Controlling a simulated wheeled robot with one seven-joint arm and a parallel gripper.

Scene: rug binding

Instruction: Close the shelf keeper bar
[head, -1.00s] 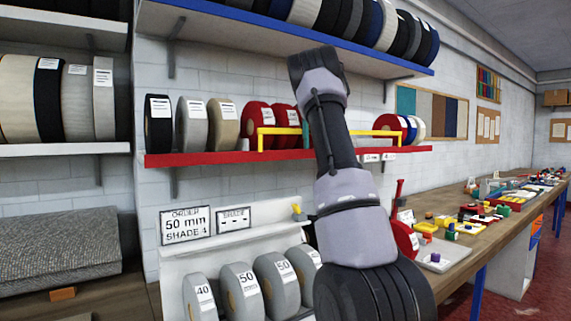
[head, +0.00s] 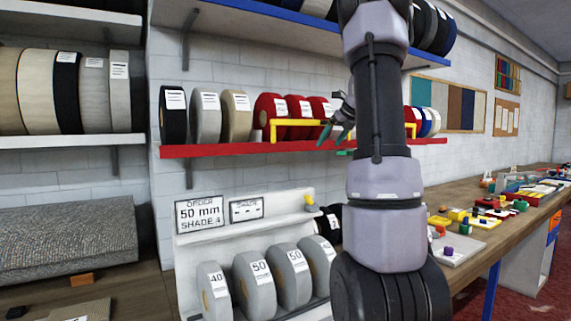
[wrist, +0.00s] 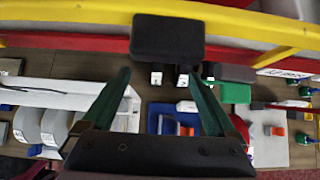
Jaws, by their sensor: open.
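The yellow keeper bar (head: 300,123) runs along the front of the red shelf (head: 230,149), before the red rolls (head: 268,112). My arm hides part of it in the head view. It also crosses the top of the wrist view (wrist: 60,40). My gripper (head: 335,134) is open, with green fingers, close to the bar's middle in the head view. In the wrist view my gripper (wrist: 160,78) points towards a dark block (wrist: 168,37) that overlaps the bar. Nothing is between the fingers. I cannot tell whether the block belongs to the bar, or whether anything touches.
A blue-edged shelf (head: 300,18) with more rolls is above. Below stands a white rack (head: 270,225) with grey rolls and an order sign (head: 200,214). The wooden bench (head: 500,232) at right carries many small coloured pieces.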

